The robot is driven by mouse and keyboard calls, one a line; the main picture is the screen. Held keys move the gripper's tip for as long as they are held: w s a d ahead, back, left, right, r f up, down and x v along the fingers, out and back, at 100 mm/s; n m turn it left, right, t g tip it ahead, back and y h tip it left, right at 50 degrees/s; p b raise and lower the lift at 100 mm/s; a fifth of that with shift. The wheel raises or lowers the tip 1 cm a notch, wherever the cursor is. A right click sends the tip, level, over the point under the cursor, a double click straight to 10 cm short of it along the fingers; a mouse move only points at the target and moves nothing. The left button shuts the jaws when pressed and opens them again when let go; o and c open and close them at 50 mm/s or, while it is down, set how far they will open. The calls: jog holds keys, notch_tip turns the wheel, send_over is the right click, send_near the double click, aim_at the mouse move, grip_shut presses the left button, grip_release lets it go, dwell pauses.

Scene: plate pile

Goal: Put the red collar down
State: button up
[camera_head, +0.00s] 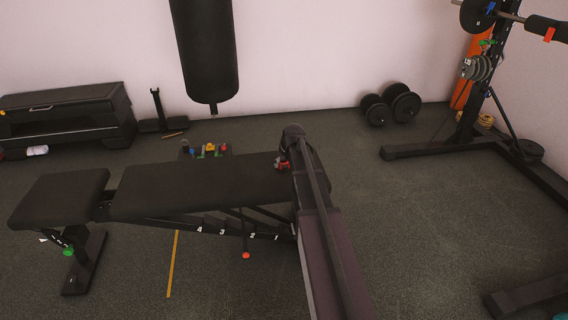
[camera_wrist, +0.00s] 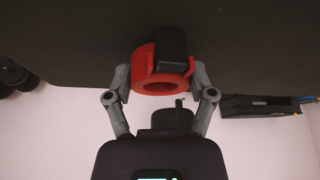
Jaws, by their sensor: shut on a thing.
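The red collar (camera_wrist: 143,60) is a thick ring with a black clamp lever on it. My gripper (camera_wrist: 161,78) is shut on it, with one grey finger on each side of the ring. In the head view the red collar (camera_head: 281,165) is small, at the right end of the black bench pad (camera_head: 190,187), partly hidden by my arm. In the wrist view the dark pad (camera_wrist: 70,40) is close behind the collar. I cannot tell whether the collar touches the pad.
Several small coloured things (camera_head: 210,150) stand just behind the bench. A black punching bag (camera_head: 205,50) hangs behind them. Dumbbells (camera_head: 403,103) lie by the back wall. A rack (camera_head: 470,110) with plates stands at the right.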

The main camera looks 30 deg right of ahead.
jog(key=shift+f, duration=0.2)
jog(key=o, duration=1.2)
jog(key=shift+r, duration=0.15)
jog(key=shift+r+p, duration=0.4)
jog(key=shift+p, duration=0.1)
jog(key=p+v, duration=1)
jog(key=v, duration=0.1)
jog(key=shift+s+r, duration=0.2)
jog(key=shift+r, duration=0.05)
jog(key=shift+a, duration=0.1)
jog(key=s+a+f+g, duration=0.1)
jog(key=s+a+g, duration=0.4)
jog(key=s+a, duration=1.6)
jog(key=shift+a+f, duration=0.35)
jog(key=shift+a, duration=0.85)
